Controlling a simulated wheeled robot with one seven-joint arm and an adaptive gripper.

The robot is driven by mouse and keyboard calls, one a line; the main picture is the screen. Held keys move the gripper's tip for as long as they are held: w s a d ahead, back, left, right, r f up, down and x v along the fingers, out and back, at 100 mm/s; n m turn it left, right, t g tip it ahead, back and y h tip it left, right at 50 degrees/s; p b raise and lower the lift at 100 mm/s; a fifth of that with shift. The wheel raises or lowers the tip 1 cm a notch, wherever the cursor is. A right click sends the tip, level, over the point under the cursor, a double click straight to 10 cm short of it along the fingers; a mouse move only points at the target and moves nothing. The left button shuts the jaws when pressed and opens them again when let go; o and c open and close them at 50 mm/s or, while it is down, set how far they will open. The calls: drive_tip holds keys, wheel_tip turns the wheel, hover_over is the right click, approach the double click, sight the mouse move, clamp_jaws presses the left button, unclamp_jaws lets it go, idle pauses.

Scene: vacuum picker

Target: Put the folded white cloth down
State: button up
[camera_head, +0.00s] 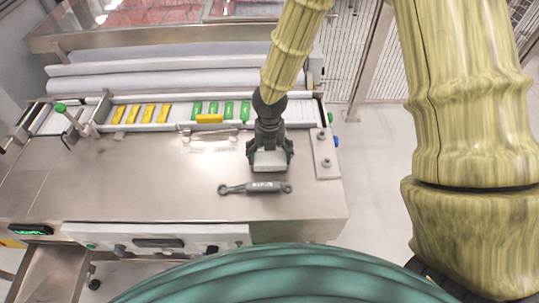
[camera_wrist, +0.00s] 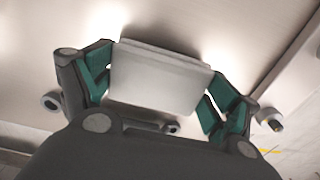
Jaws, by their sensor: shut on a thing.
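The folded white cloth (camera_head: 270,161) is a small flat pale block between the fingers of my gripper (camera_head: 270,158), over the right part of the steel table. In the wrist view the cloth (camera_wrist: 160,78) fills the space between the two green-padded fingers of my gripper (camera_wrist: 160,88), which press on its left and right ends. I cannot tell whether the cloth touches the table top or hangs a little above it.
A grey double-ended tool (camera_head: 255,188) lies just in front of my gripper. A metal plate with knobs (camera_head: 326,155) is to the right. Behind runs a rail with yellow (camera_head: 163,112) and green pieces (camera_head: 228,109). The steel table (camera_head: 150,180) is clear at left.

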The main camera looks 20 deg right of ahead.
sight(270, 156)
drive_tip(key=shift+f, duration=0.4)
drive_tip(key=shift+s+f, duration=0.1)
drive_tip(key=shift+f, duration=0.05)
drive_tip(key=o, duration=1)
drive_tip(key=shift+o, duration=0.2)
wheel_tip(270, 156, up, 12)
drive_tip(key=b, duration=0.1)
drive_tip(key=shift+r, duration=0.2)
